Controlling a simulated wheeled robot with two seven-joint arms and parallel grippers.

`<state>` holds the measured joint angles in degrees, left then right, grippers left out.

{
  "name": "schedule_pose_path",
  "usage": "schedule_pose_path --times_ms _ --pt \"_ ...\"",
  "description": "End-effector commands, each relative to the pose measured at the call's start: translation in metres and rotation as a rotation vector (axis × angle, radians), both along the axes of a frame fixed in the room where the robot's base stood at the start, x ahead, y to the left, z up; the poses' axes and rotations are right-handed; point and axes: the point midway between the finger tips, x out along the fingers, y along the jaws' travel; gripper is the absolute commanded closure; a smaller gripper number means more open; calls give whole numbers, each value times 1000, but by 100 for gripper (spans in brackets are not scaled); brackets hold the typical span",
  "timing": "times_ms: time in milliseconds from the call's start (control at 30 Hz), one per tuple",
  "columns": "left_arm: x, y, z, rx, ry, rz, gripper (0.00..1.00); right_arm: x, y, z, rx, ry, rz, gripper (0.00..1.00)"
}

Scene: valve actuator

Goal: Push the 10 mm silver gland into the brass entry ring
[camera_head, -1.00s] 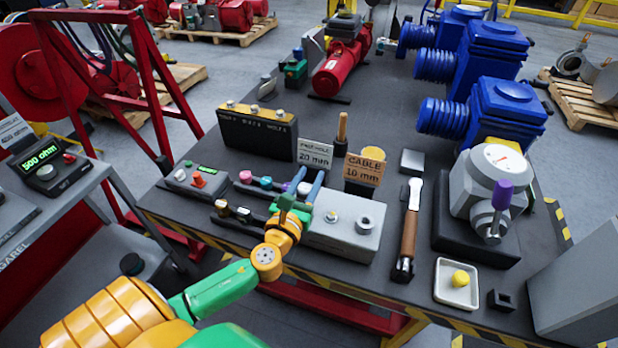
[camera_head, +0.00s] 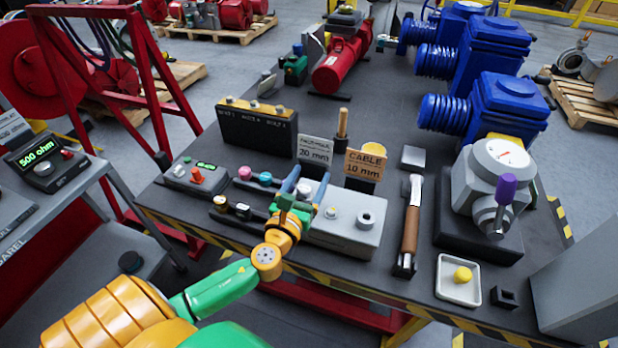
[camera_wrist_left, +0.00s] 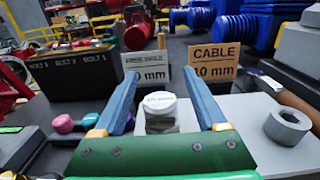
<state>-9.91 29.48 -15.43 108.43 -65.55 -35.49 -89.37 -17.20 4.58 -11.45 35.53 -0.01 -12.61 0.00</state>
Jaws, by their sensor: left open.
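My left gripper (camera_head: 306,187) is open above the left part of a grey block (camera_head: 345,236) on the bench. In the left wrist view its two blue fingers (camera_wrist_left: 160,92) stand apart on either side of a silver cylinder (camera_wrist_left: 160,112) with small lettering on top, likely a gland; I see gaps on both sides. A thick silver ring-like piece (camera_head: 366,219) stands on the block to the right, and it also shows in the wrist view (camera_wrist_left: 288,122). I cannot make out the brass entry ring with certainty. My right gripper is not in view.
Signs reading 20 mm (camera_head: 314,151) and CABLE 10 mm (camera_head: 364,166) stand behind the block. A brown-handled tool (camera_head: 411,225) lies to its right, then a grey valve actuator (camera_head: 490,185) and a white tray (camera_head: 447,287). A black box (camera_head: 257,132) stands behind left.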

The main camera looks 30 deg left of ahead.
Motion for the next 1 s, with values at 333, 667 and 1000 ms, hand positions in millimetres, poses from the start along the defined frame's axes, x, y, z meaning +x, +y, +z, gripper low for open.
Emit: schedule_pose_path --times_ms 333,667,1000 --pt "-55 -13 -3 -1 3 -1 26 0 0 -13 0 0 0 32" --pt "-69 -16 0 0 -1 0 26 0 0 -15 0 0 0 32" --pt "-69 -16 0 0 0 0 26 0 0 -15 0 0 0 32"
